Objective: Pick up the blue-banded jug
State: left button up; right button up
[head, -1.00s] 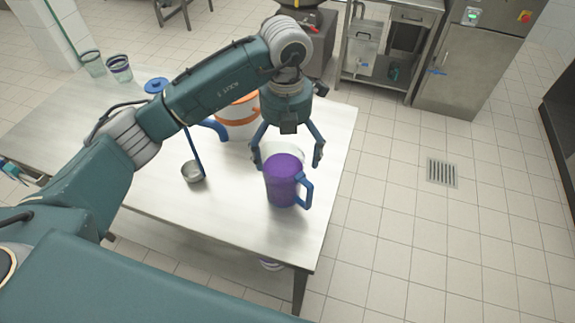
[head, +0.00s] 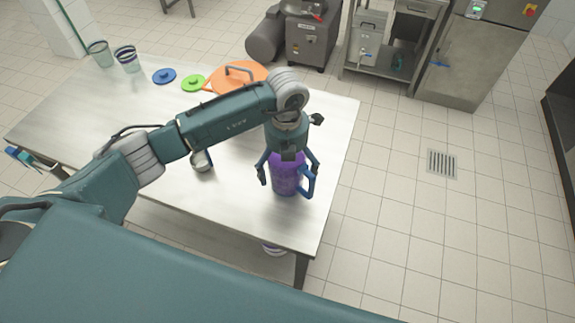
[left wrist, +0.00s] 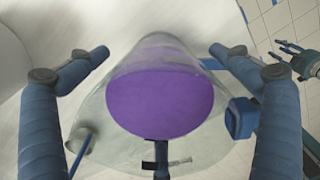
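The jug (head: 286,180) stands upright on the table near its right end, filled with purple and with a blue handle on its right. I cannot make out a band on it. My left gripper (head: 288,174) is over the jug from above, its open fingers on either side of the body. In the left wrist view the purple top of the jug (left wrist: 160,95) lies between the spread fingers, with gaps on both sides. The blue handle (left wrist: 240,118) shows near the right finger. My right gripper (left wrist: 290,57) shows small at the upper right edge, fingers apart.
The metal table (head: 235,215) also carries a ladle bowl (head: 202,161), an orange lid (head: 236,77), a green lid (head: 193,83), a blue lid (head: 164,76) and two banded cups (head: 127,59) at the far left. The table's right edge is close to the jug.

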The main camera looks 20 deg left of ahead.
pick_arm(q)
jog(key=c, duration=1.7)
jog(key=shift+r, duration=0.15)
jog(key=shift+c, duration=1.2)
